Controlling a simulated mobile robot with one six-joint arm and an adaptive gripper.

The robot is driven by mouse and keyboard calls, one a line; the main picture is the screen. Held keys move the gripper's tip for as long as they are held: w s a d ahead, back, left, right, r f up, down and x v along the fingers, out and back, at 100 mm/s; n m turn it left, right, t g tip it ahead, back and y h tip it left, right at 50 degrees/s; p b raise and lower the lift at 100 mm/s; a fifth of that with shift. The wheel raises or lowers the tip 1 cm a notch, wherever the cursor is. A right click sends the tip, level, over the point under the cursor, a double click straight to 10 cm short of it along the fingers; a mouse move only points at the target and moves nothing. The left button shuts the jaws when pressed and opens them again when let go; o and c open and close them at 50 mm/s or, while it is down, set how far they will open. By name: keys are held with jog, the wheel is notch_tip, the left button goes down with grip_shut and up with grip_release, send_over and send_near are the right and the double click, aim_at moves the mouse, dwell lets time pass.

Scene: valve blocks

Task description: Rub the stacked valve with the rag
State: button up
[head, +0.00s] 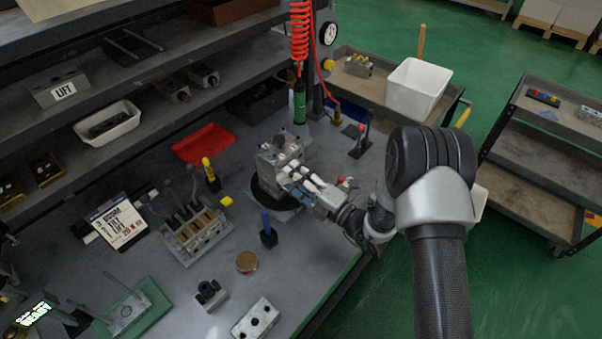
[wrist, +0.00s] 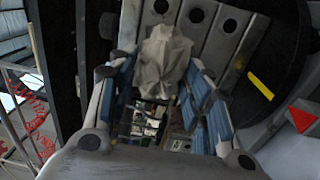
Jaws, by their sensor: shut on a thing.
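The stacked valve (head: 280,154) is a grey metal block stack standing on a round black turntable (head: 258,192) on the bench. In the wrist view its grey sections with round dark holes (wrist: 229,26) fill the top. My gripper (head: 303,184) is at the valve's near right side. In the wrist view my gripper (wrist: 160,70) has its blue-padded fingers closed on a crumpled pale grey rag (wrist: 165,52). The rag lies against or just in front of the valve's face; I cannot tell whether it touches. In the head view the gripper hides part of the valve's lower right.
A lever valve bank (head: 194,236), a blue-handled tool (head: 267,232) and a brass disc (head: 247,262) stand left and in front. A red coiled hose (head: 300,35) hangs behind. A white bin (head: 418,88) is on a cart.

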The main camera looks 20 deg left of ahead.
jog(key=shift+s+a, duration=0.15)
jog(key=shift+a, duration=0.05)
jog(key=shift+p+v, duration=0.55)
jog(key=shift+v, duration=2.4)
jog(key=shift+d+r, duration=0.15)
jog(key=v, duration=0.2)
jog(key=shift+s+d+p, duration=0.15)
jog(key=shift+d+p, duration=0.2)
jog(key=x, duration=0.7)
jog(key=shift+x, duration=0.85)
jog(key=shift+b, duration=0.3)
